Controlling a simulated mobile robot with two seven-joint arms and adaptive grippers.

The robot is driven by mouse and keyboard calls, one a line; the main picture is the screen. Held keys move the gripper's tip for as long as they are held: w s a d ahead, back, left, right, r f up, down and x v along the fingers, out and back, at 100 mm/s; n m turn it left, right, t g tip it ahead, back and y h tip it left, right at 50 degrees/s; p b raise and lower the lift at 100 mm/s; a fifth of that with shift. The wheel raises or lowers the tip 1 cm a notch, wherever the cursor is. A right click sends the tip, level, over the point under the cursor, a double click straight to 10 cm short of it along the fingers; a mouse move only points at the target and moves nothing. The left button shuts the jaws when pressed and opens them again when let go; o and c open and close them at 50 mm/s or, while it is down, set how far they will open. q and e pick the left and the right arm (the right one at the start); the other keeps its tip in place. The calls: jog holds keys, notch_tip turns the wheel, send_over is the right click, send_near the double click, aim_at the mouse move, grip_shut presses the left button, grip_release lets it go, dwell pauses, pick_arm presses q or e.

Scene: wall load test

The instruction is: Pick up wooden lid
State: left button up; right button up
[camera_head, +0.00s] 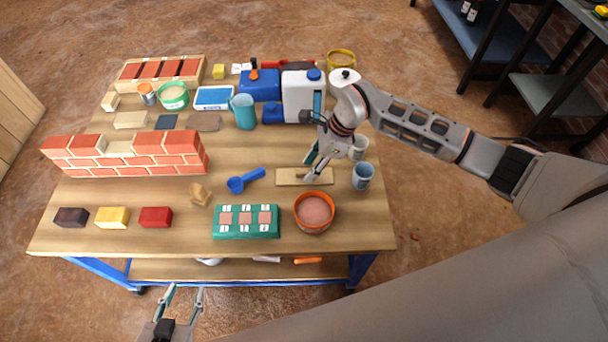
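A flat, pale wooden piece that looks like the wooden lid (288,177) lies on the table, right of the blue scoop. My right gripper (309,171) reaches down over its middle. Its two fingers are apart, with the tips at or just above the lid, and they hide part of it. Whether they touch it I cannot tell. My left gripper (184,288) is open and empty, in front of the table's near edge and low in the view.
An orange bowl (314,211) and a green tray (246,221) stand just in front of the lid. A brick wall (125,153) is at left; jugs and canisters (303,95) stand behind.

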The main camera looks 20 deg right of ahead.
jog(key=shift+w+a+f, duration=0.1)
jog(key=shift+a+f, duration=0.1)
jog(key=shift+f, duration=0.35)
grip_shut()
jog(key=shift+r, duration=0.15)
